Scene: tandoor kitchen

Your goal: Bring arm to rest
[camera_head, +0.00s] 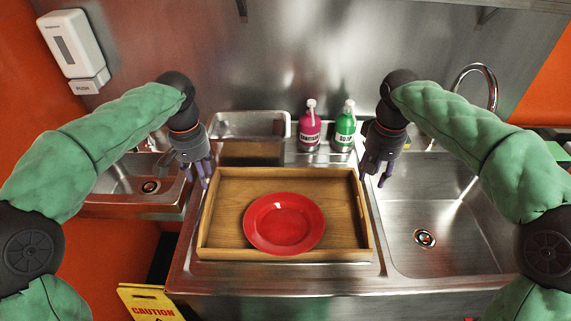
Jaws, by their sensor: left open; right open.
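My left gripper (203,172) is open and empty, pointing down just past the left back corner of a wooden tray (228,215). My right gripper (375,170) is open and empty, pointing down near the tray's right back corner. The tray sits flat on the steel counter between the sinks. A red plate (284,223) lies in the tray, toward its front. Neither gripper holds the tray or plate. Whether the fingertips touch the tray's edges is hard to tell.
A pink sanitiser bottle (310,128) and a green soap bottle (345,128) stand behind the tray. A steel bin (250,127) is at the back. A sink (440,215) with a tall faucet lies right, another sink (135,180) left. A yellow caution sign (150,302) stands front left.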

